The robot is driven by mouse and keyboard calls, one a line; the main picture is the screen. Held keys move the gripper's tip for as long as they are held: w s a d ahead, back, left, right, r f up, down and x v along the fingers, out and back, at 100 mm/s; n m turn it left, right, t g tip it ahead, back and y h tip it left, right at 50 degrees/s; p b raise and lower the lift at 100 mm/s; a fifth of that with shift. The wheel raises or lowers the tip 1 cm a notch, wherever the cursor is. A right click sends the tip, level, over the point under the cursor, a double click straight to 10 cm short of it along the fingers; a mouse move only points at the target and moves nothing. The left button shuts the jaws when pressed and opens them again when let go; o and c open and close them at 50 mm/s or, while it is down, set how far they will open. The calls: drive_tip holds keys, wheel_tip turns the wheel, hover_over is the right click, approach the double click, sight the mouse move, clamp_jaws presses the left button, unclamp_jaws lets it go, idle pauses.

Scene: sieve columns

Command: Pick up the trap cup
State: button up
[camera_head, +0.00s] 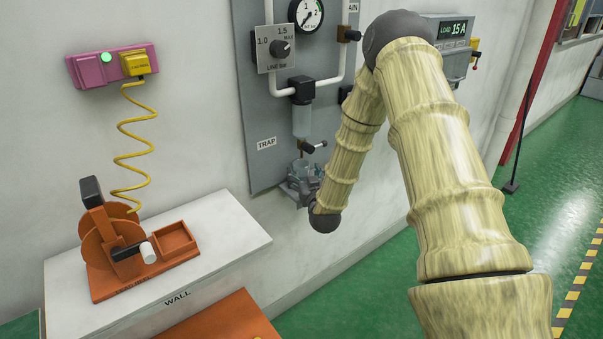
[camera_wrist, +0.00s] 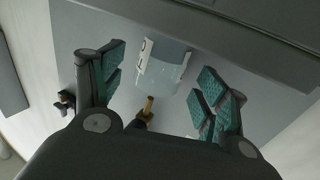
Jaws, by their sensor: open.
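The trap cup (camera_head: 302,121) is a clear, pale cylinder that hangs upright under a dark filter head (camera_head: 302,89) on the grey wall panel, by the TRAP label. My gripper (camera_head: 306,178) is below the cup, close to the panel. In the wrist view, the clear cup (camera_wrist: 165,72) shows ahead between the two teal-padded fingers of my open gripper (camera_wrist: 161,85), with visible gaps on both sides. A brass drain piece (camera_wrist: 149,106) shows near the cup, between the fingers.
A small lever with a black knob (camera_head: 309,147) sits just under the cup. White pipes and a gauge (camera_head: 306,14) are above. A white WALL shelf (camera_head: 225,224) with an orange reel unit (camera_head: 112,243) stands to the left.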

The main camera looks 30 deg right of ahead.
drive_tip(key=shift+x, duration=1.15)
drive_tip(key=c, duration=1)
drive_tip(key=shift+o, duration=0.2)
